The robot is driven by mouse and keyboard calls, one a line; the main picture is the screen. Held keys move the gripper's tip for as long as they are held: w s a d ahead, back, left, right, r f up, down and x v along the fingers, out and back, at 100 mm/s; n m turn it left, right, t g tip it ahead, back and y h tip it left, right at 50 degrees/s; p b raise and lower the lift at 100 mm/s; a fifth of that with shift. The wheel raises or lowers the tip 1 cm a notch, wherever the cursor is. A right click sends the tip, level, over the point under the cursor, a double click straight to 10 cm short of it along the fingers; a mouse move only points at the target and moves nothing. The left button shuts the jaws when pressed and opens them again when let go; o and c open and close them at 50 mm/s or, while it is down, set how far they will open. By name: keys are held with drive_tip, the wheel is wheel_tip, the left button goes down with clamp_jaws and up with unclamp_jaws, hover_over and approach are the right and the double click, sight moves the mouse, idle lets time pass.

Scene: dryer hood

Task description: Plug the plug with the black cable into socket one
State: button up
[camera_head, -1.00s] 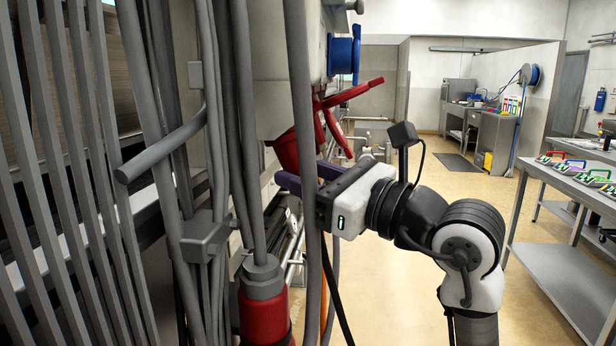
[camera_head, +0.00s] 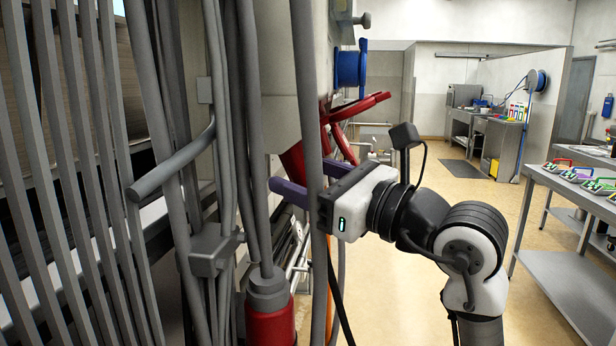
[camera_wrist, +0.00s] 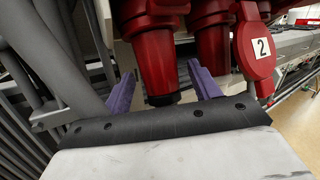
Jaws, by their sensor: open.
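My gripper (camera_head: 290,186) is open, its purple fingers reaching left toward the red fittings under the pale box. In the wrist view, my gripper (camera_wrist: 160,88) has its fingers on either side of a tapered red body (camera_wrist: 150,50) with a dark lower end; I cannot tell whether they touch it. Another red body (camera_wrist: 213,45) is just right of it, beside a red lid marked 2 (camera_wrist: 262,50). A black cable (camera_head: 338,300) hangs below my gripper in the head view; its plug is not clearly seen. Socket one's label is not visible.
Grey pipes and cables (camera_head: 310,100) stand close in front of my fingers. A red connector with a grey collar (camera_head: 268,310) is at the lower middle, and a blue fitting (camera_head: 350,68) is above. A steel table (camera_head: 575,190) stands right; floor between is clear.

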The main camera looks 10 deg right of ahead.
drive_tip(key=b+v, duration=0.4)
drive_tip(key=v, duration=0.9)
drive_tip(key=shift+s+d, duration=0.25)
drive_tip(key=shift+s, duration=0.05)
drive_tip(key=shift+s+d, duration=0.1)
